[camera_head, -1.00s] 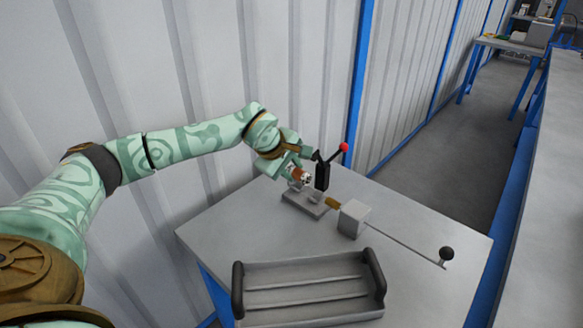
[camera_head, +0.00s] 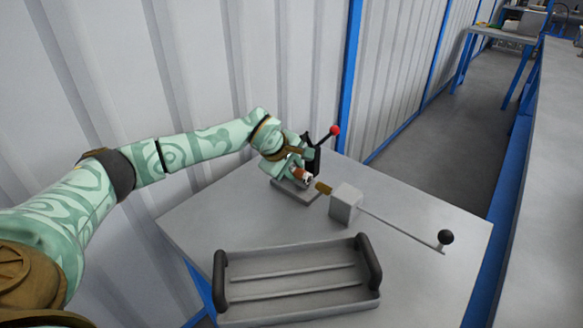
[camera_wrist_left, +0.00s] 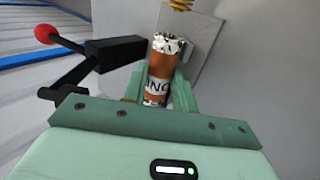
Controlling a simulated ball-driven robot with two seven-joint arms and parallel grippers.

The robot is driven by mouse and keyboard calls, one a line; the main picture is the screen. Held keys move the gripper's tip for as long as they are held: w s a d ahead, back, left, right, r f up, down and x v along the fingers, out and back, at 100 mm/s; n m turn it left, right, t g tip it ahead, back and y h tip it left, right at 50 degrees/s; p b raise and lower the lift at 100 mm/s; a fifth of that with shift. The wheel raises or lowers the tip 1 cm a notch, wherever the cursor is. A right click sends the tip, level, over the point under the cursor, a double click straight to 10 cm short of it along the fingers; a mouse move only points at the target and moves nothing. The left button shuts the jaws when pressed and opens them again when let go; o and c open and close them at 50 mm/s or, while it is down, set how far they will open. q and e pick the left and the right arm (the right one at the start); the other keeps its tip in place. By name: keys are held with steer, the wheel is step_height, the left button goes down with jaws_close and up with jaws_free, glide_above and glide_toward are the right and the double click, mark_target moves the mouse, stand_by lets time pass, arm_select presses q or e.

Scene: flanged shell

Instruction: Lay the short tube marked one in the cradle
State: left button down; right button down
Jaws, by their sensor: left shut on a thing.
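A short copper-coloured tube (camera_wrist_left: 158,80) with a white label band and a speckled end is between the fingers of my left gripper (camera_wrist_left: 155,95) in the left wrist view. The label is only partly readable. In the head view the tube (camera_head: 302,175) shows at the tip of my left gripper (camera_head: 295,172), over the grey base plate (camera_head: 297,192) of the fixture. The cradle itself is largely hidden by the gripper, and I cannot tell whether the tube touches it. My right gripper is not in view.
A black clamp with a red-knobbed lever (camera_head: 334,131) stands right behind the gripper. A grey block (camera_head: 345,203) with a brass tip and a black-knobbed rod (camera_head: 446,237) lies to the right. A grey tray (camera_head: 297,303) with black handles is at the front.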

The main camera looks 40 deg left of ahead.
arm_select(q)
steer(key=c, duration=1)
jaws_free()
steer(key=shift+c, duration=0.2)
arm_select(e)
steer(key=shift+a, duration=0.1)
arm_select(q)
steer(key=p+v, duration=0.6)
steer(key=v, duration=1)
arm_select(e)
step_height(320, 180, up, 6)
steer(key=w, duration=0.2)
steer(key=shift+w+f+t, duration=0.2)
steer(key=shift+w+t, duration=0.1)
arm_select(q)
steer(key=shift+r, duration=0.1)
